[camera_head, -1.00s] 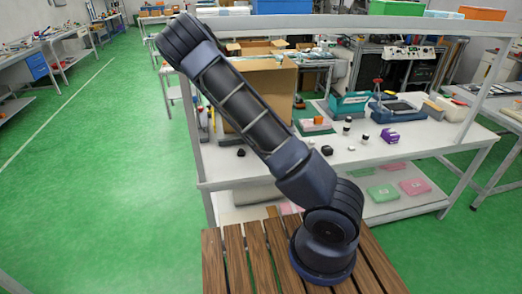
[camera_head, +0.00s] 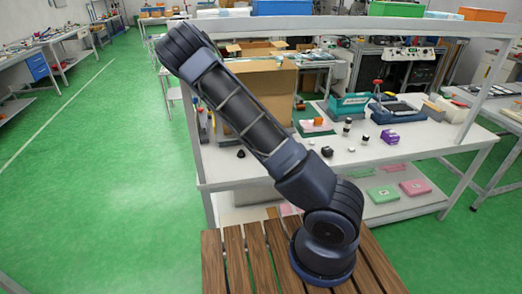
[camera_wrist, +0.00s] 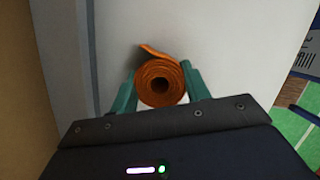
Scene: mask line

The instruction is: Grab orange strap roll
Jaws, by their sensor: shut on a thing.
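The orange strap roll (camera_wrist: 150,88) is in the wrist view, a coiled band seen end-on with a loose tail at its upper left. My gripper (camera_wrist: 160,88) has its two green fingers on either side of the roll and is shut on it. A pale surface lies behind the roll; I cannot tell whether the roll touches it. In the head view my arm hides the gripper and I cannot make out the roll in it.
A cardboard box (camera_head: 262,90) stands on the white workbench (camera_head: 380,155). A teal box (camera_head: 348,104), a purple item (camera_head: 389,136) and several small dark and white items are also on the bench. Green and pink packs (camera_head: 383,193) lie on the lower shelf.

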